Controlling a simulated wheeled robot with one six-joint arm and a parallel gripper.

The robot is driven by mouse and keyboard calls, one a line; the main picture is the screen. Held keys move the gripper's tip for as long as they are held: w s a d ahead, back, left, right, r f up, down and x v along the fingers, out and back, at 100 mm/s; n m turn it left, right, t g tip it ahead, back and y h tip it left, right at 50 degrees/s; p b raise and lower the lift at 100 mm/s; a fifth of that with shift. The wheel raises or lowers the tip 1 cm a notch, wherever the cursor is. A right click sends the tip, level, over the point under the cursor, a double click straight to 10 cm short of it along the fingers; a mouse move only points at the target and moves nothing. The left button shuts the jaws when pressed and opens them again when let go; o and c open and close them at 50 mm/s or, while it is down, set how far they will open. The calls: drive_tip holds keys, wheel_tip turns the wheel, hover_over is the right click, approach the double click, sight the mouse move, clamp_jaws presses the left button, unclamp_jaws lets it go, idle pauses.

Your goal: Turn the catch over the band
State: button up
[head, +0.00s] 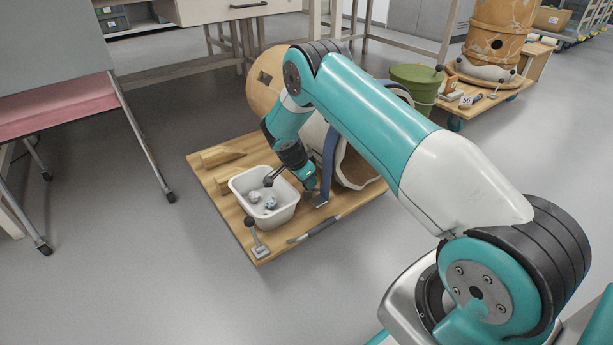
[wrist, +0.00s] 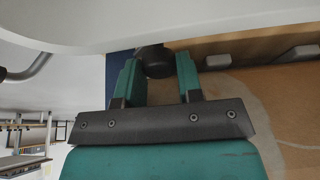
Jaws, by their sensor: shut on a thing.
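The blue band (head: 329,165) runs down over a large pale and tan curved sherd (head: 355,170) on the wooden board. At its foot is a small grey catch plate (head: 320,201). My gripper (head: 309,184) is low beside the band's lower end. In the wrist view, my gripper's teal fingers (wrist: 158,70) are on either side of a black knob (wrist: 156,58), shut on it; it looks like the catch's knob. A dark blue strip, likely the band (wrist: 120,72), shows just left of the fingers. My arm hides part of the sherd and the catch.
A white tub (head: 248,205) with small pieces stands left of my gripper on the board (head: 222,187). A black-knobbed lever (head: 255,238) stands at the board's front corner, beside a dark-handled tool (head: 313,231). A green bucket (head: 415,87) is behind.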

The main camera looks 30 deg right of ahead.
drive_tip(key=m+g, duration=0.1)
drive_tip(key=m, duration=0.3)
drive_tip(key=shift+f+m+g, duration=0.1)
drive_tip(key=shift+m+g, duration=0.2)
drive_tip(key=shift+g, duration=0.1)
drive_tip(key=shift+w+m+g+y+b, duration=0.1)
drive_tip(key=shift+m+g+y+b, duration=0.3)
drive_tip(key=shift+m, duration=0.7)
drive_tip(key=shift+m+g+y+b, duration=0.3)
drive_tip(key=shift+m+b, duration=0.05)
drive_tip(key=shift+m, duration=0.75)
drive_tip(key=o, duration=0.9)
